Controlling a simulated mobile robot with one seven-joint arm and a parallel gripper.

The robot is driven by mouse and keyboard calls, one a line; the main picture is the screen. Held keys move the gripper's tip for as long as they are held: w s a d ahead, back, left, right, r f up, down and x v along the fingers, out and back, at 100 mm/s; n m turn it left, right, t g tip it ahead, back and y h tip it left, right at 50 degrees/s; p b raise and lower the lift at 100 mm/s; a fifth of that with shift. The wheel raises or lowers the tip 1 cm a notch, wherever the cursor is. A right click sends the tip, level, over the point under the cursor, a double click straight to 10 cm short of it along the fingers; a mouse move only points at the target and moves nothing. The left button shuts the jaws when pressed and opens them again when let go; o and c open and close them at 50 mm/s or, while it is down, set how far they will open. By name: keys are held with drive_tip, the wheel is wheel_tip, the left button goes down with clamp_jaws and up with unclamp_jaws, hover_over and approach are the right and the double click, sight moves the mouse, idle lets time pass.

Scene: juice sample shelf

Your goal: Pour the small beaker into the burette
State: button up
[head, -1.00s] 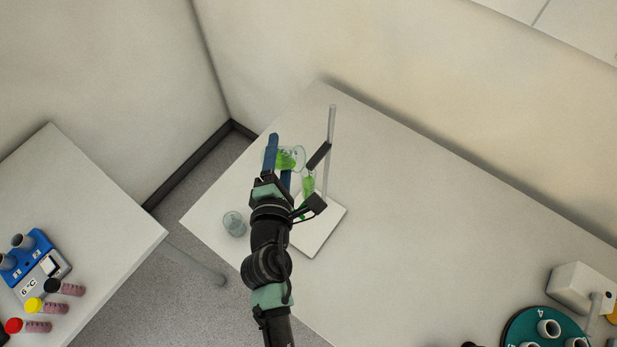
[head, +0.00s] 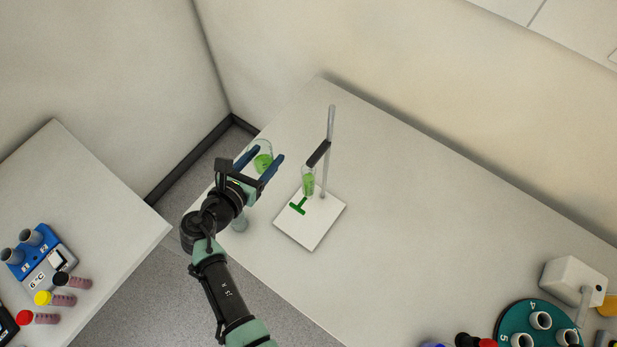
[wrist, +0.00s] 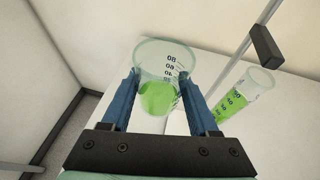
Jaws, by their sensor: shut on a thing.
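My gripper (head: 267,155) has its blue fingers shut on the sides of a small clear beaker (head: 262,162) with green liquid in its lower part. The wrist view shows the beaker (wrist: 158,90) between the fingers, its open rim toward the top and the liquid low down. The burette (head: 308,181) is a clear graduated tube, also holding green liquid, with a green stopcock (head: 298,207) below it. It shows right of the beaker in the wrist view (wrist: 240,98). The beaker is apart from the burette, to its left.
A black clamp (head: 319,153) on a metal rod (head: 329,140) holds the burette over a white base plate (head: 318,226). The table (head: 420,220) is clear right of the stand; a teal rotor (head: 510,325) is far right.

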drive_tip(key=shift+w+a+r, duration=0.35)
drive_tip(key=shift+a+r, duration=0.4)
drive_tip(key=shift+a, duration=0.2)
drive_tip(key=shift+w+a+r, duration=0.3)
drive_tip(key=shift+a+r, duration=0.4)
drive_tip(key=shift+a, duration=0.2)
idle(1.0)
